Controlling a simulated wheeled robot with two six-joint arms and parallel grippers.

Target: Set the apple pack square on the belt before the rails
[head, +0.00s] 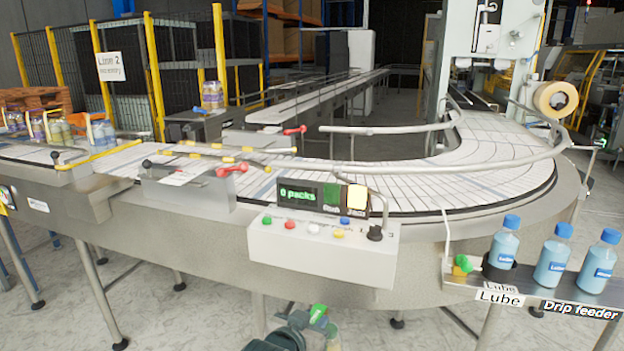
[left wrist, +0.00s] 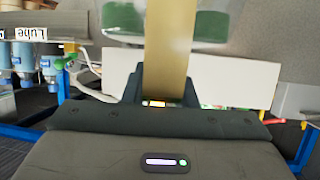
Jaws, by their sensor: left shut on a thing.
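My left gripper (head: 302,328) is at the bottom edge of the head view, in front of the conveyor, partly cut off. In the left wrist view my left gripper (left wrist: 162,92) is shut on a tan strip. Green rounded shapes, seemingly the apple pack (left wrist: 210,25), show on both sides of it. Most of the pack is hidden or out of frame. The pale belt (head: 330,176) runs from the left into a right-hand bend. Guide rails with yellow marks (head: 215,157) lie over its left part. Curved metal rails (head: 480,163) follow the bend. My right gripper is not in view.
A control box (head: 325,250) with a "0 packs" display (head: 298,195) stands at the belt's near edge. Blue bottles (head: 553,257) stand on the drip feeder shelf at the right. Other packs (head: 62,132) stand at the far left. The belt's middle is clear.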

